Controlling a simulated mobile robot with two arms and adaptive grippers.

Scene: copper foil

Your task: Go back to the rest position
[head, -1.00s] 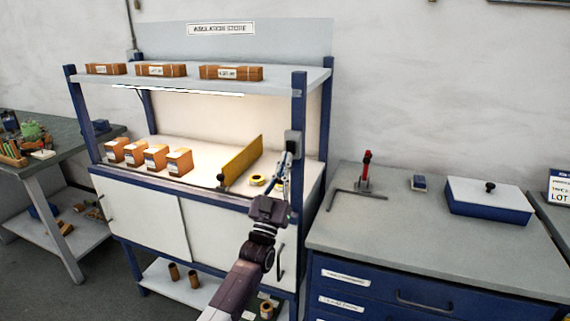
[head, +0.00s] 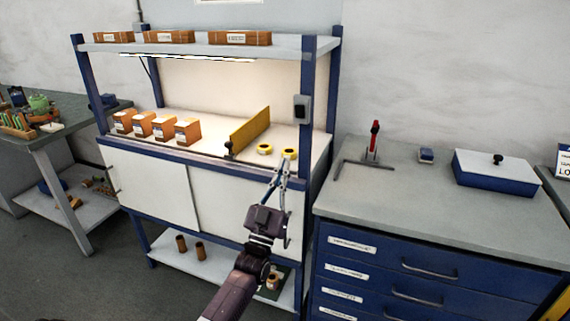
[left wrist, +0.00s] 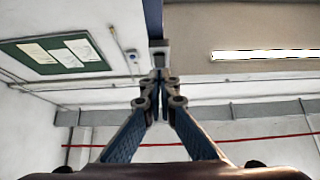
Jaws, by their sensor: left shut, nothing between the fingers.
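My left gripper (head: 282,166) points up in front of the insulation store bench (head: 232,172), with its fingertips close to the bench's front edge in the head view. In the left wrist view its fingers (left wrist: 160,76) meet at the tips with nothing between them. Two yellow tape rolls, one on the left (head: 264,149) and one on the right (head: 289,153), lie on the bench top just behind the fingertips. My right gripper is not in either view.
A yellow divider (head: 249,133) and several small boxes (head: 187,131) stand on the bench. A grey-topped drawer cabinet (head: 420,205) is at right, with a red-handled tool (head: 374,138) and a blue lidded box (head: 496,172). Floor shows at lower left.

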